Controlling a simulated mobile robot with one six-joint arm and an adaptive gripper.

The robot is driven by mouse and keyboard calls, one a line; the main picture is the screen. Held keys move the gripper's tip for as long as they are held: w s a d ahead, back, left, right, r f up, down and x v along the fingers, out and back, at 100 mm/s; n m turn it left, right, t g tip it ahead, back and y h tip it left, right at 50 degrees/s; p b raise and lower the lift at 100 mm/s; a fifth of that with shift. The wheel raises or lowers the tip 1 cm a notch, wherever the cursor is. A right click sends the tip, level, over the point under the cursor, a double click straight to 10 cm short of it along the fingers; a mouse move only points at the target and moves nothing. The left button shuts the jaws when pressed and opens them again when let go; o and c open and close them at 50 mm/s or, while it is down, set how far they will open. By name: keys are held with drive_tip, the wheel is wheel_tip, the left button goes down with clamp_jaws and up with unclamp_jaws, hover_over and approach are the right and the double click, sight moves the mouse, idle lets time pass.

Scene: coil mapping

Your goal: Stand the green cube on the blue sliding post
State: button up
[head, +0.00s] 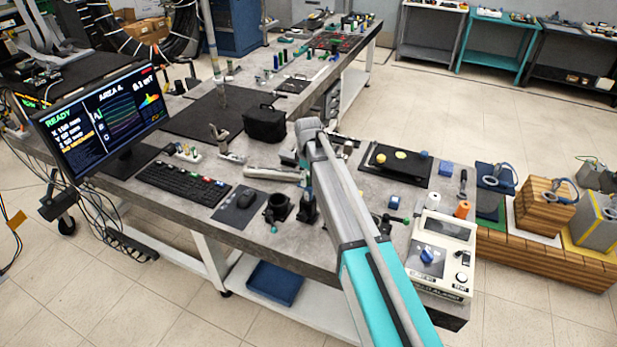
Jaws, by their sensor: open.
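My arm (376,268) reaches from the lower right up over the bench to a grey joint (313,138). My gripper does not show clearly; the arm seems to hide it. I cannot pick out the green cube or the blue sliding post with certainty. Small blue and green upright pieces (276,61) stand on the far bench, too small to tell apart.
The near bench holds a monitor (100,122), a keyboard (184,184), a black bag (265,123) and a black tray (395,166) with small pieces. A white control box (443,255) stands at the right front corner. Wooden blocks (544,203) stand further right.

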drive_tip(key=shift+r, duration=0.15)
wheel_tip(320, 180, up, 12)
drive_tip(key=p, duration=1.2)
idle(0.8)
drive_tip(key=s+d+m, duration=1.4)
drive_tip(key=s+d, duration=0.9)
drive_tip(key=s, duration=0.3)
wheel_tip(320, 180, down, 11)
drive_tip(key=b, duration=1)
drive_tip(key=shift+b, duration=0.4)
